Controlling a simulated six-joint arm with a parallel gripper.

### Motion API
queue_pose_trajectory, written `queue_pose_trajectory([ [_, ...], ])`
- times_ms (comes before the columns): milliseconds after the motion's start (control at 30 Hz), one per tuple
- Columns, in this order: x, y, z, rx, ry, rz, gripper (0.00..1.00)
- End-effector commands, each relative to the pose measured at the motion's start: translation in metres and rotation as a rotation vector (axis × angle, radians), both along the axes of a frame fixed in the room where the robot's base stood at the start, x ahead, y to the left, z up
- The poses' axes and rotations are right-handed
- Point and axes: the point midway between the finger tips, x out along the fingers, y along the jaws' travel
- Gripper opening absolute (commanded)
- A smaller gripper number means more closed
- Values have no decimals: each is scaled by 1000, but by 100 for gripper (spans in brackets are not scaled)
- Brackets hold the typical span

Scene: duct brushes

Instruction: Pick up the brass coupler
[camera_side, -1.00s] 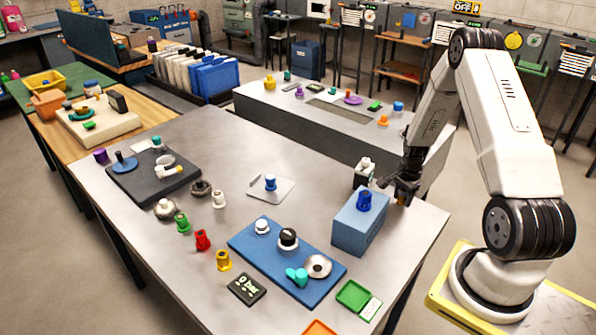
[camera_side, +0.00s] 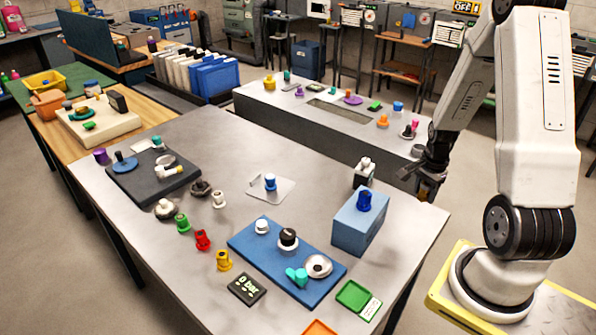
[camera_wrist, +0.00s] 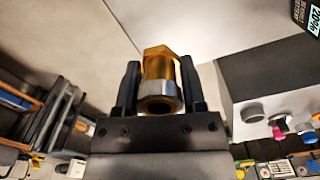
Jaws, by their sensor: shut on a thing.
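The brass coupler (camera_wrist: 160,66) is a gold hexagonal fitting with a silver collar and an open bore. In the wrist view it sits between the two dark fingers of my gripper (camera_wrist: 159,85), which is shut on it. In the side view my gripper (camera_side: 427,186) hangs near the right corner of the grey table, and the coupler (camera_side: 423,195) shows only as a small gold spot below the fingers.
A blue block (camera_side: 358,228) with a blue fitting on top stands left of my gripper. A small grey stand (camera_side: 364,178) is behind it. A blue plate (camera_side: 270,272) with several parts lies front centre. A long grey bench (camera_side: 340,135) runs behind the table.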

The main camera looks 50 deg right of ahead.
Motion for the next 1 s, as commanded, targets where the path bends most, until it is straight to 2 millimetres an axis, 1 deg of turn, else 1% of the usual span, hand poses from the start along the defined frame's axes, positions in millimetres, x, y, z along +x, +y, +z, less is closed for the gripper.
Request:
queue_pose_trajectory([
  [33, -6, 5, 4, -1, -1, -2, 0],
  [200, -21, 18, 13, -1, -1, 0, 0],
  [400, -32, 27, 19, -1, -1, 0, 0],
  [600, -35, 30, 21, -1, -1, 0, 0],
  [1000, -35, 30, 21, 0, 0, 0, 0],
])
